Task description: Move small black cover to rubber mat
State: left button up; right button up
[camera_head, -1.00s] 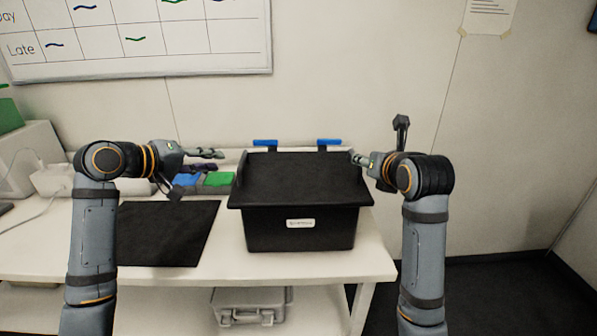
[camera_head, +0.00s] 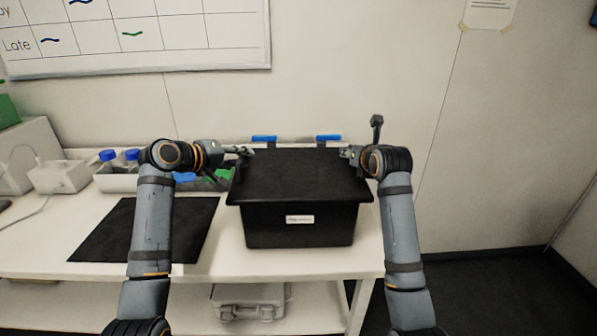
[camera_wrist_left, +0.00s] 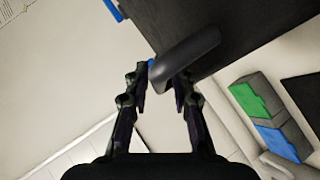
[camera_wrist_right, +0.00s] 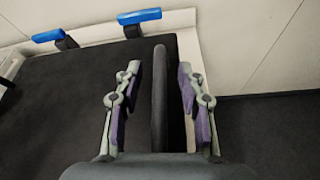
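The small black cover (camera_head: 300,176) lies flat on top of a black bin (camera_head: 300,226) on the white table. The rubber mat (camera_head: 192,228) is a flat black sheet to the left, partly hidden by my left arm. My left gripper (camera_head: 241,152) is at the cover's far left corner. In the left wrist view its open fingers (camera_wrist_left: 160,76) are on either side of a dark handle-like piece (camera_wrist_left: 187,60). My right gripper (camera_head: 350,153) is at the far right corner. In the right wrist view its open fingers (camera_wrist_right: 159,72) straddle a similar upright dark piece (camera_wrist_right: 158,100), apart from it.
Blue-capped bottles (camera_head: 120,157) stand in a pale holder behind the mat. Green and blue blocks lie beside the bin, seen in the left wrist view (camera_wrist_left: 255,100). Two blue-topped clips (camera_head: 264,139) stand behind the bin. A grey case (camera_head: 250,302) is on the lower shelf.

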pick_arm(q)
jog(key=c, duration=0.5)
pick_arm(e)
jog(key=c, duration=0.5)
grip_shut()
jog(key=shift+r, duration=0.1)
